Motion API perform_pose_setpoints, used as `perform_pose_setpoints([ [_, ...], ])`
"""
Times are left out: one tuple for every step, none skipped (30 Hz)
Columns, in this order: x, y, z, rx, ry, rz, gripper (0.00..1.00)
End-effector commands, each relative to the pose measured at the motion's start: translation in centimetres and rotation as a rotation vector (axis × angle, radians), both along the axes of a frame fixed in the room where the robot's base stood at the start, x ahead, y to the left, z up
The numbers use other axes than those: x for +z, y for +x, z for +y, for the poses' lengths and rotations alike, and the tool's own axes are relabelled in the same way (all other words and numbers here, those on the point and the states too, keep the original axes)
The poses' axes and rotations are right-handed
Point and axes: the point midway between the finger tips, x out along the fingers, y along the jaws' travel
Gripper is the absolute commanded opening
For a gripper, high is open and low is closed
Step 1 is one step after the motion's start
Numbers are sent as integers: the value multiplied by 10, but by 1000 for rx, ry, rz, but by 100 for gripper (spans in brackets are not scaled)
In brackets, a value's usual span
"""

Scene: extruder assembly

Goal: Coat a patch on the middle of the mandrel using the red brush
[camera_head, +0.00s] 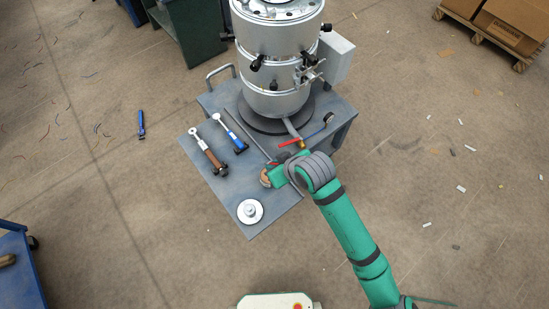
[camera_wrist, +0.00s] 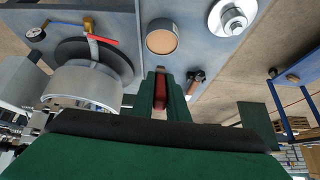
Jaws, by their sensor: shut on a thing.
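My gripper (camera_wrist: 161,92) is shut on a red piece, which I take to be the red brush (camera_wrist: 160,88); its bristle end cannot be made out. In the head view my gripper (camera_head: 275,178) is low over the front right part of the table. I cannot see brush and rod touching.
The steel extruder barrel (camera_head: 275,65) stands at the table's back, with a red-levered valve (camera_head: 289,141) and gauge (camera_head: 328,118). A blue-handled tool (camera_head: 231,133), a brown-handled tool (camera_head: 208,152) and a pale flanged disc (camera_head: 250,211) lie on the table (camera_head: 225,190).

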Motion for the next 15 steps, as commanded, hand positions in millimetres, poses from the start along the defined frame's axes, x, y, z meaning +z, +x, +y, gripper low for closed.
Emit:
perform_pose_setpoints([
  [-4,0,-1,-1,-1,2,0],
  [-7,0,-1,-2,-1,2,0],
  [-10,0,-1,-2,0,2,0],
  [-14,-1,-1,-2,0,2,0],
  [-17,-1,-1,-2,-1,3,0],
  [-21,0,-1,-2,-1,3,0],
  [-24,0,-1,-2,-1,3,0],
  [-27,0,-1,-2,-1,2,0],
  [-31,0,-1,-2,-1,3,0],
  [-33,0,-1,-3,-1,3,0],
  [-36,-1,-1,-3,-1,3,0],
  [-39,0,-1,-2,-1,3,0],
  [-41,0,-1,-2,-1,3,0],
  [-43,0,-1,-2,-1,3,0],
  [-46,0,-1,-2,0,2,0],
])
